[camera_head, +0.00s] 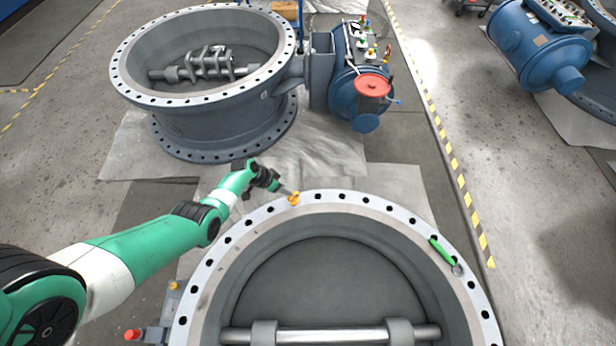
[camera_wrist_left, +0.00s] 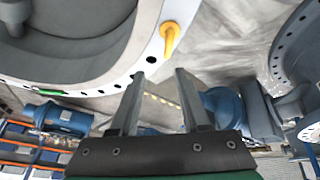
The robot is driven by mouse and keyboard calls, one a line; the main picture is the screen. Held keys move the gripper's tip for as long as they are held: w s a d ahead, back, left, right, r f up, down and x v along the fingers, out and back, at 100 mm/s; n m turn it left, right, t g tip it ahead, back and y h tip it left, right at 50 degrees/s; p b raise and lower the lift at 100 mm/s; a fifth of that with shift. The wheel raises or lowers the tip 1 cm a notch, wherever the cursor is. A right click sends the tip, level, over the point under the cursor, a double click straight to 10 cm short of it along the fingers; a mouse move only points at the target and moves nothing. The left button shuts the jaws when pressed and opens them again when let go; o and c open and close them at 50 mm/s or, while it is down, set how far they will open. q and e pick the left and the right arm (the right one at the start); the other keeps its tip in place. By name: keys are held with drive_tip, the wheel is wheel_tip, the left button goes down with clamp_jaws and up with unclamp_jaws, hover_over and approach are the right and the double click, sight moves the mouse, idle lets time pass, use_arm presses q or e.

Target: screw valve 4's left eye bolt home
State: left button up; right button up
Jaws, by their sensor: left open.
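The near valve (camera_head: 237,237) is a large grey ring with holes around its flange and a disc and shaft inside. A yellow-orange eye bolt (camera_head: 294,199) stands at the flange's far side. In the left wrist view the eye bolt (camera_wrist_left: 170,38) is beyond the fingertips, and a dark bolt hole shows below it. My left gripper (camera_head: 285,190) is just left of the eye bolt in the head view. In the wrist view its two fingers (camera_wrist_left: 159,74) are apart with nothing between them. How deep the bolt sits is unclear. My right gripper is not in view.
A green-handled item with a ring end (camera_head: 443,254) lies on the flange's right side. A second grey valve (camera_head: 208,75) with a blue actuator (camera_head: 350,90) and red handwheel (camera_head: 373,86) stands behind. Another blue actuator (camera_head: 540,48) is at upper right. A striped floor line runs between.

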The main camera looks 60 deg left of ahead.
sight(293, 197)
use_arm(q)
drive_tip(key=w+f+b, duration=0.1)
drive_tip(key=f+b, duration=0.2)
drive_tip(key=b, duration=0.1)
drive_tip(key=w+f+m+b, duration=0.1)
drive_tip(key=f+b, duration=0.2)
drive_tip(key=b, duration=0.1)
drive_tip(key=w+a+f+m+g+b, duration=0.1)
drive_tip(key=f+b, duration=0.2)
drive_tip(key=b, duration=0.1)
drive_tip(key=shift+w+f+b, duration=0.1)
drive_tip(key=shift+b, duration=0.25)
drive_tip(key=shift+w+f+b, duration=0.25)
drive_tip(key=shift+f+b, duration=0.05)
drive_tip(key=shift+b, duration=0.1)
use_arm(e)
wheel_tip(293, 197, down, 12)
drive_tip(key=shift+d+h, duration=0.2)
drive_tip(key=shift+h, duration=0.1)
use_arm(q)
clamp_jaws()
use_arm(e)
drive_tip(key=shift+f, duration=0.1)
